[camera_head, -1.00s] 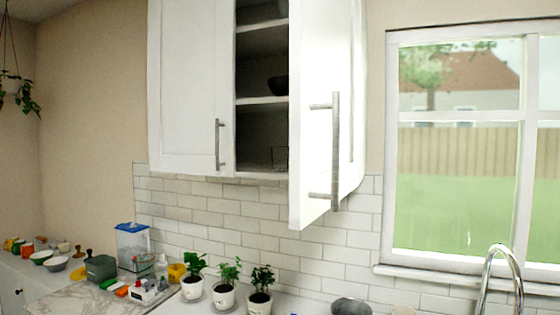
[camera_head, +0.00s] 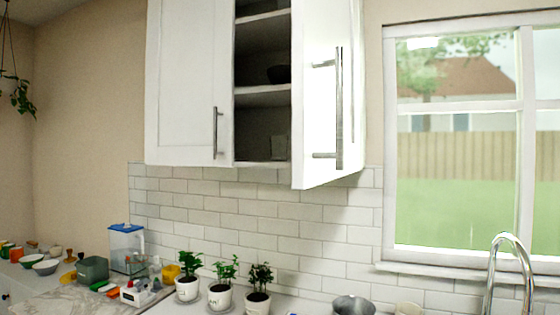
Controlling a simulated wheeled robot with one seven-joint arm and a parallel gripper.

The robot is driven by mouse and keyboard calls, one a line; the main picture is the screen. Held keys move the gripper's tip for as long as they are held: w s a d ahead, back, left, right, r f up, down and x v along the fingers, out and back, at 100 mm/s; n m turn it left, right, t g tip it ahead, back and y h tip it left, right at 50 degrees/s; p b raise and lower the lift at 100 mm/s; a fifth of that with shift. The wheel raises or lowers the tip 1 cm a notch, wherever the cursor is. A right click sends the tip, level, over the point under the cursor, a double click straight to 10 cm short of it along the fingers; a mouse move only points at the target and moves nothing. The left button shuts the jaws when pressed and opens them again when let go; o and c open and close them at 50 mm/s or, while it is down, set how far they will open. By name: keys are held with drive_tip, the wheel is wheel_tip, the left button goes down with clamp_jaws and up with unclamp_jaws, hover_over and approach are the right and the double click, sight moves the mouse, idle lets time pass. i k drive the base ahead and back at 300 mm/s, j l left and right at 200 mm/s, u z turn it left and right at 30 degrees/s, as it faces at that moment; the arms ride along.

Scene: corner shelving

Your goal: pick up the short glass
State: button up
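A small, faint, clear shape that looks like the short glass (camera_head: 279,147) stands on the bottom shelf of the open wall cabinet (camera_head: 262,165), at the right of the opening. Its outline is hard to make out against the dark interior. The open cabinet door (camera_head: 318,110) swings out just to the right of it. My gripper is not in view.
A dark bowl (camera_head: 279,74) sits on the shelf above. The closed left door (camera_head: 185,90) has a bar handle. Potted plants (camera_head: 220,297), a metal bowl (camera_head: 353,305) and a blue-lidded container (camera_head: 127,248) stand on the counter below. A tap (camera_head: 510,250) rises at the right.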

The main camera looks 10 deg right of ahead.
sight(278, 144)
drive_tip(key=i+j+z, duration=0.1)
drive_tip(key=j, duration=0.25)
drive_tip(key=i+j+z, duration=0.15)
drive_tip(key=j, duration=0.25)
drive_tip(key=i+j+z, duration=0.1)
drive_tip(key=i+j, duration=0.15)
drive_tip(key=j, duration=0.15)
drive_tip(key=i+j+z, duration=0.15)
drive_tip(key=j, duration=0.25)
drive_tip(key=i+j+z, duration=0.1)
drive_tip(key=j, duration=0.35)
